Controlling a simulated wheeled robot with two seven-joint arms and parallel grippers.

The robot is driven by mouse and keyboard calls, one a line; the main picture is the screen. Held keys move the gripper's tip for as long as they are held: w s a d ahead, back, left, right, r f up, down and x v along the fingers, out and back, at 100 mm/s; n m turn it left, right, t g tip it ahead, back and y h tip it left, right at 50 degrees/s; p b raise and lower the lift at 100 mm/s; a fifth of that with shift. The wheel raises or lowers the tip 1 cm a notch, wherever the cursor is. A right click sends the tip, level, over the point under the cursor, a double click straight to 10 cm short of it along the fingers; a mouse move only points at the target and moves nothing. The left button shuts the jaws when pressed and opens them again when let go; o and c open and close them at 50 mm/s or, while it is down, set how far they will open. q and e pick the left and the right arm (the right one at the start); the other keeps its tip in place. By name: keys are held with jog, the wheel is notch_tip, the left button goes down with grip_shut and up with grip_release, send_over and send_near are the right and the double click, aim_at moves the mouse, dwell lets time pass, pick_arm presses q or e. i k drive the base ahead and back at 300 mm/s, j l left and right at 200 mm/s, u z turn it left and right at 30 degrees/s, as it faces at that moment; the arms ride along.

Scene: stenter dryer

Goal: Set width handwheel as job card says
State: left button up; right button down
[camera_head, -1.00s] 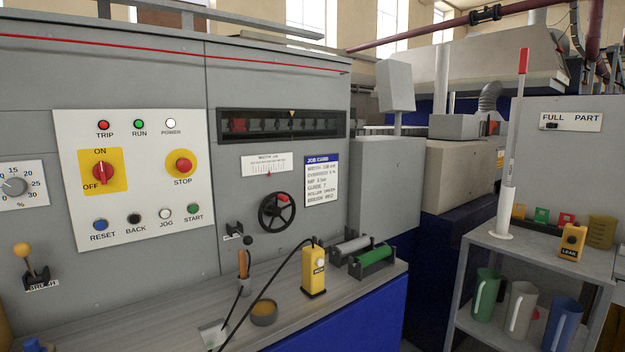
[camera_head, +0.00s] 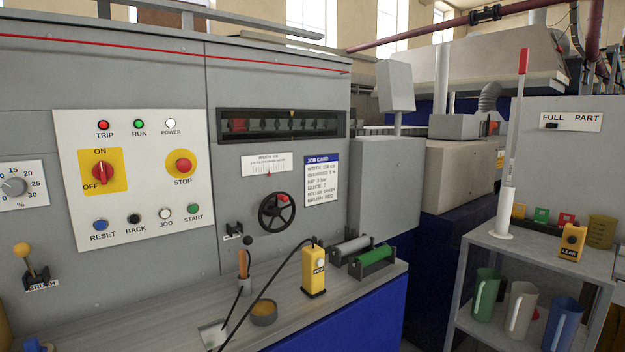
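The width handwheel (camera_head: 263,215) is a black wheel with a red knob (camera_head: 283,198) at its upper right, on the grey machine panel. Above it is a white width scale (camera_head: 267,164) with a red pointer near its middle; its numbers are too small to read. To the right is the job card (camera_head: 321,181), white with a blue header. It has a width line at the top, but the figures are not clearly legible. Neither of my grippers shows in the head view.
A shelf below the wheel holds a yellow pendant (camera_head: 313,272) with a black cable, a small round tin (camera_head: 264,312), a wooden-handled tool (camera_head: 243,268) and green and grey rollers (camera_head: 375,257). A control panel (camera_head: 134,176) is at left, a grey trolley (camera_head: 535,255) with jugs at right.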

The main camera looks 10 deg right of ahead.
aim_at(275, 210)
jog(key=i+l+u, duration=0.2)
jog(key=i+u, duration=0.2)
jog(key=i+l+u, duration=0.45)
jog(key=i, duration=0.15)
jog(key=j, duration=0.1)
